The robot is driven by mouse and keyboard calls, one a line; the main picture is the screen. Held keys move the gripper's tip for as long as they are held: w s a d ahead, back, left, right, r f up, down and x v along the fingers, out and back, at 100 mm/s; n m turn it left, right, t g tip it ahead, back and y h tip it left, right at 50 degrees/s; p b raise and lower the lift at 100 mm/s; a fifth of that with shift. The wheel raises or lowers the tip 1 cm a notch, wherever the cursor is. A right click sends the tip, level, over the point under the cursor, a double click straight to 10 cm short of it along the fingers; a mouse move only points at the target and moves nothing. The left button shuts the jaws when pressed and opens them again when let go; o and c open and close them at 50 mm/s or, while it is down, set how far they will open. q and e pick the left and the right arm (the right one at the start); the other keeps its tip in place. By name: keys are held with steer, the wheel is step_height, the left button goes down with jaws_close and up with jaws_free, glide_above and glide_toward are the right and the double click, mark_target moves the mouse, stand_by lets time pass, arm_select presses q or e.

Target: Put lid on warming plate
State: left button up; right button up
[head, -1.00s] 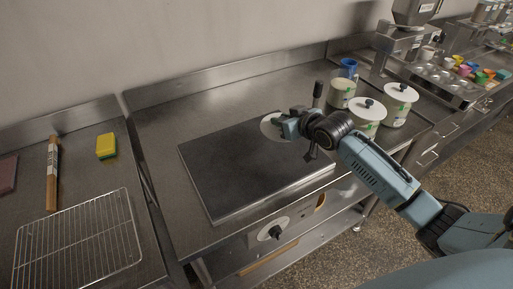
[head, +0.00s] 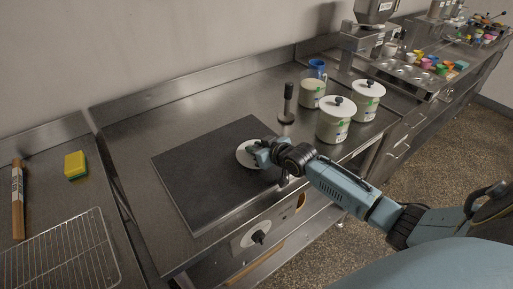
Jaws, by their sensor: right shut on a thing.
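A round white lid (head: 245,152) is at the right part of the dark warming plate (head: 200,180) set in the steel counter. My right gripper (head: 259,154) is shut on the lid, at its middle, where the gripper hides the knob. The lid looks level; I cannot tell whether it touches the plate or hangs just above it. A white canister (head: 312,92) without a lid stands behind two canisters with lids, a front one (head: 335,124) and a right one (head: 368,104). My left gripper is not in view.
A blue cup (head: 317,66) stands behind the canisters. A yellow sponge (head: 76,165), a wrapped roll (head: 18,200) and a wire rack (head: 60,255) lie on the left counter. A control knob (head: 259,237) is on the front panel. Most of the plate is bare.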

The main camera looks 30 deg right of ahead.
steer(key=o, duration=1)
steer(key=shift+f, duration=0.1)
steer(key=p+v, duration=0.1)
steer(key=v, duration=1.1)
steer(key=shift+p, duration=0.3)
